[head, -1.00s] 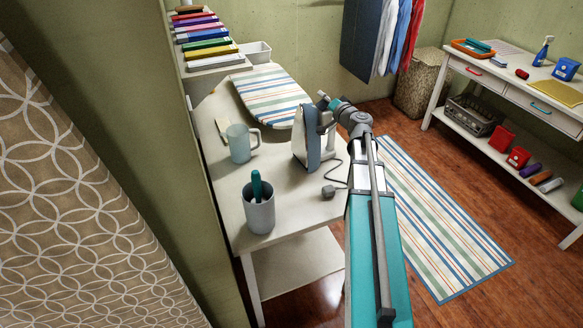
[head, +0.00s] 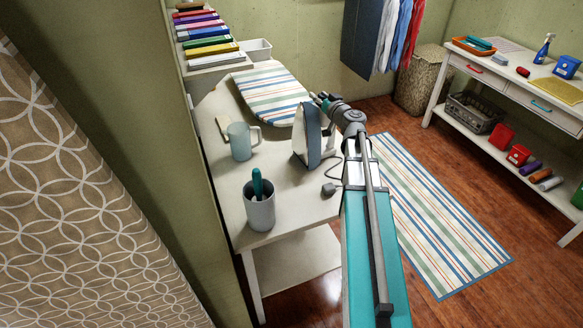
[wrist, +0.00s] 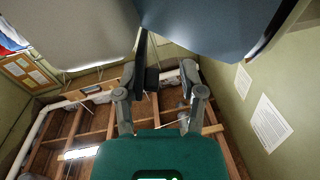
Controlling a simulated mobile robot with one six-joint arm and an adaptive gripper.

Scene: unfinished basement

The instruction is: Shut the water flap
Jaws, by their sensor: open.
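I cannot make out the water flap in either view. My gripper (head: 325,101) is at the iron's upper tip, on its right and far side, partly hidden by the iron; I cannot tell whether it touches. In the wrist view, my gripper's (wrist: 162,76) two fingers are apart, with nothing clearly between them.
On the table (head: 285,222) stand a mug (head: 240,143) and a grey cup (head: 260,211) with a teal-handled tool. The striped ironing board (head: 270,92) lies behind the iron. A striped rug (head: 430,215) covers the floor.

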